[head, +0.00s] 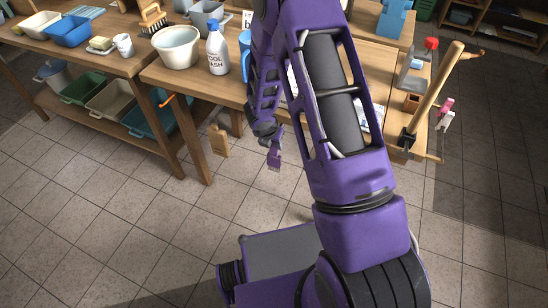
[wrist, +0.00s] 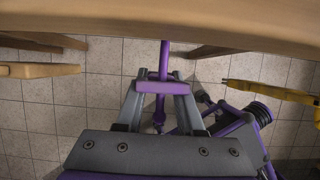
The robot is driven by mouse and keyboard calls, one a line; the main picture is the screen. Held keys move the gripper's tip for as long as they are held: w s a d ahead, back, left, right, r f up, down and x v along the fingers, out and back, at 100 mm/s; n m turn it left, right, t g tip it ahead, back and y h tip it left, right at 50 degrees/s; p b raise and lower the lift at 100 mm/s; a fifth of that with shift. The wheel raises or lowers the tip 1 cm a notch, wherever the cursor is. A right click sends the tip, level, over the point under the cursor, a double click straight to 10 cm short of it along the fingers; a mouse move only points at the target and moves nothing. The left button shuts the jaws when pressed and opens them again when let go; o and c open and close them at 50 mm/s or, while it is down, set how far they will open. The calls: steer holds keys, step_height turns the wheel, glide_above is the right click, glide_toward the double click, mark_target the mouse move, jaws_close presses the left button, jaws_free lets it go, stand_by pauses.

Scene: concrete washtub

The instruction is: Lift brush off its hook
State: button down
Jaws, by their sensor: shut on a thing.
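My gripper (head: 273,154) hangs low in front of the table's front edge in the head view, partly behind my arm. In the wrist view my gripper (wrist: 163,92) is shut on a slim purple thing (wrist: 164,58), a rod with a short crossbar, lying between the grey fingers. The rod's upper end meets the wooden edge in that view. I cannot tell whether this purple thing is the brush or its hook. A wooden brush-like piece (head: 218,139) hangs below the table edge, left of my gripper and apart from it.
The table (head: 160,75) holds a white bowl (head: 175,48) and a wash bottle (head: 217,50) near its edge. A yellow bar (wrist: 272,90) lies right of my gripper in the wrist view. The tiled floor (head: 90,215) is clear.

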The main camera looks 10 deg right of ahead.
steer(key=shift+s+a, duration=0.1)
steer(key=shift+s+a+r+b, duration=0.15)
steer(key=shift+s+a+b, duration=0.5)
steer(key=shift+s, duration=0.15)
steer(key=shift+s+a+r+b, duration=0.15)
steer(key=shift+s+a+b, duration=0.4)
steer(key=shift+s, duration=0.25)
steer(key=s+a+b, duration=0.2)
steer(key=s+a, duration=0.2)
steer(key=s, duration=0.1)
steer(key=shift+s, duration=0.35)
